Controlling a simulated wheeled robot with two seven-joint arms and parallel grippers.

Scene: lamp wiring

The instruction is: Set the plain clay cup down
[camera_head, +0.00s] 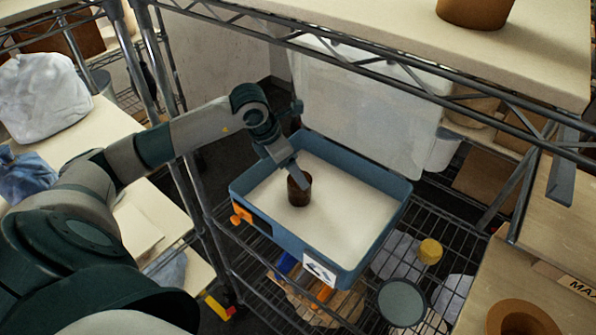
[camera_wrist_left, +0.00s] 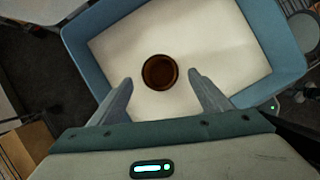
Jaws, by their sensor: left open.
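A plain brown clay cup (camera_head: 299,189) stands upright on the white floor of a blue tray (camera_head: 349,270), left of the tray's middle. In the left wrist view the cup (camera_wrist_left: 160,72) shows from above, with its round dark mouth facing the camera. My left gripper (camera_head: 298,180) is at the cup in the head view. In the wrist view its two fingers (camera_wrist_left: 158,84) are spread wide, with the tips just short of the cup and no contact visible. My right gripper is not in view.
The tray sits on a wire shelf (camera_head: 245,258) between metal posts. A board shelf (camera_head: 400,45) with a clay pot (camera_head: 475,12) overhangs the back. A yellow-topped item (camera_head: 430,251) and a grey round lid (camera_head: 402,302) lie right of the tray. The tray's right half is clear.

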